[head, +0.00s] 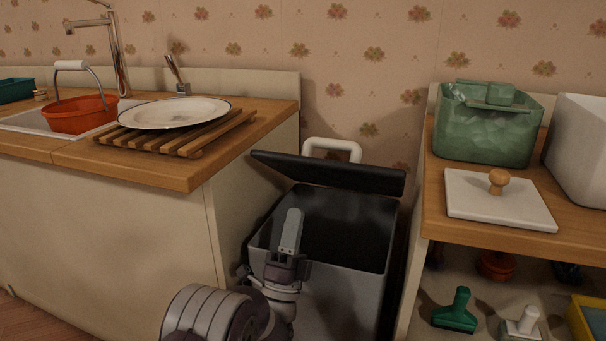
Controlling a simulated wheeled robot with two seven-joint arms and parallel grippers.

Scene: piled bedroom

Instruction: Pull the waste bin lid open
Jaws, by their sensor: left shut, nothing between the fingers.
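The waste bin (345,292) is a grey box on the floor between the sink counter and the right shelf. Its dark lid (330,172) stands raised and tilted back at the rear of the bin, so the dark inside shows. A white loop handle (332,149) shows behind the lid. My left gripper (291,230) is shut and empty, in front of the bin opening at its left part and apart from the lid. It hides part of the bin's front. My right gripper is not in view.
The sink counter's wooden edge (190,180) is close on the left, with a plate (174,112) on a slatted rack. On the right, a shelf top (433,205) holds a green container (485,130) and a white lid with a knob (497,202). The bin's gap is narrow.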

